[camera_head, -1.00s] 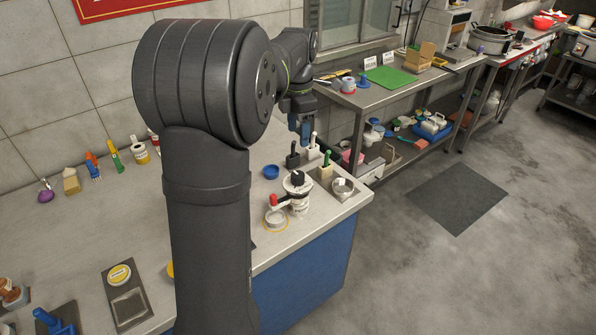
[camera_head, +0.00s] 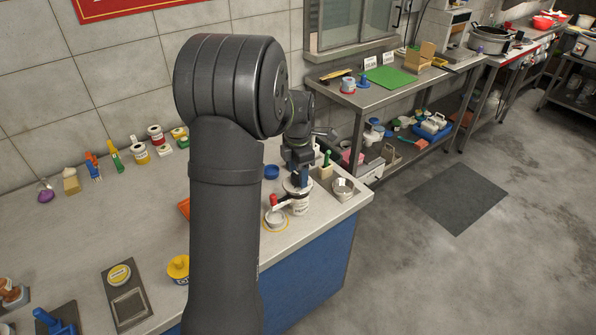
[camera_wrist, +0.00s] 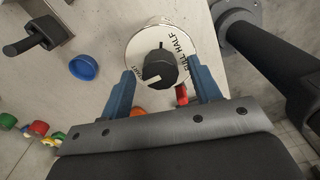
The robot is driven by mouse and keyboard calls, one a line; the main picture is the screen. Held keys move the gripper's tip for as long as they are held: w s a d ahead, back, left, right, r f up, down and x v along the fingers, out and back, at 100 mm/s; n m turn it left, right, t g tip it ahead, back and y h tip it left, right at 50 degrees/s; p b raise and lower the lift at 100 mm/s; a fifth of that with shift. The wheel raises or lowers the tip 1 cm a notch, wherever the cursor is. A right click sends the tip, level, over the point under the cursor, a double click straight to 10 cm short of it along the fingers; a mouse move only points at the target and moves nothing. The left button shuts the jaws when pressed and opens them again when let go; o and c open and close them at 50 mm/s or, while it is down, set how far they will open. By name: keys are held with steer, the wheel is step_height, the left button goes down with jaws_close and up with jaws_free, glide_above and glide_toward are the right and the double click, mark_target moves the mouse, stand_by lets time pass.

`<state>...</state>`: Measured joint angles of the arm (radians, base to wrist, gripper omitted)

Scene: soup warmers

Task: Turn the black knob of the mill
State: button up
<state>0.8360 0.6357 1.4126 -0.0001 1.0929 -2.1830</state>
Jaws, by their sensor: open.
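The mill (camera_head: 299,207) stands near the right end of the steel counter, a white cylinder with a red-tipped side arm. In the wrist view its round white dial (camera_wrist: 145,47) carries lettering with "FULL", "HALF" and what looks like "START". The black knob (camera_wrist: 161,69) sits at the dial's middle, with a white mark on its lower left. My gripper (camera_wrist: 162,66) is open, its two blue fingers on either side of the knob with gaps showing. In the head view my gripper (camera_head: 300,176) is above the mill and hides the knob.
A metal cup (camera_head: 276,218) stands left of the mill. A blue dish (camera_head: 271,172) lies behind.

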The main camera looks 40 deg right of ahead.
steer(key=c, duration=1)
